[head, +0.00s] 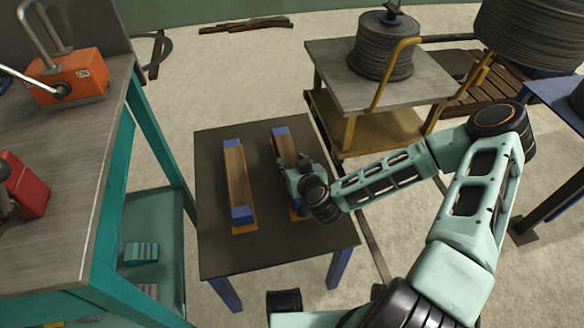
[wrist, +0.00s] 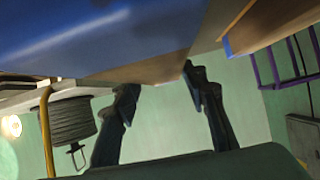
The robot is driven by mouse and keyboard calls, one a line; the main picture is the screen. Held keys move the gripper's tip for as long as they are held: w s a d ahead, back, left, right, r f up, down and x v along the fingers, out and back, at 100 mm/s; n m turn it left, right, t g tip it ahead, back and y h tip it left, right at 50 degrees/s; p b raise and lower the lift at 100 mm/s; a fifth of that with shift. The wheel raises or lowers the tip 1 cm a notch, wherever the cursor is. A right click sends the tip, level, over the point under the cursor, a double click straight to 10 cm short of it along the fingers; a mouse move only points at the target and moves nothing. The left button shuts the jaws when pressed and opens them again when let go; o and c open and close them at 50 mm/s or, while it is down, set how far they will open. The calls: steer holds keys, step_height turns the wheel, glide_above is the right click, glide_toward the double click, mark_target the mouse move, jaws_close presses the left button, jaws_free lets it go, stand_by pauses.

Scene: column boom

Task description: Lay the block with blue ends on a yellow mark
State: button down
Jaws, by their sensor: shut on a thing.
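My gripper (head: 292,168) is over the right half of the dark table, shut on a wooden block with blue ends (head: 284,148). In the wrist view, the fingers of my gripper (wrist: 160,78) close on the block (wrist: 160,68), whose near blue end fills the upper left. In the head view, its far blue end shows, but my gripper hides its near end. A yellow mark (head: 296,216) shows just below my gripper. I cannot tell whether the held block touches the table. A second block with blue ends (head: 236,175) lies to the left on another yellow mark (head: 246,228).
The dark table (head: 218,250) is otherwise bare. A teal-framed bench (head: 60,190) with an orange box (head: 70,75) stands close on the left. A yellow-framed cart (head: 335,85) carrying a grey coil (head: 384,50) stands behind on the right.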

steer(key=shift+f, duration=0.85)
steer(key=c, duration=1.2)
jaws_free()
steer(key=shift+o, duration=0.2)
steer(key=p+v, duration=0.4)
steer(key=v, duration=0.6)
steer(key=shift+w+a+r, duration=0.1)
steer(key=shift+w+r, duration=0.05)
steer(key=shift+p+v, duration=0.75)
steer(key=shift+p, duration=0.5)
steer(key=shift+s+p, duration=0.4)
steer(key=shift+p, duration=0.05)
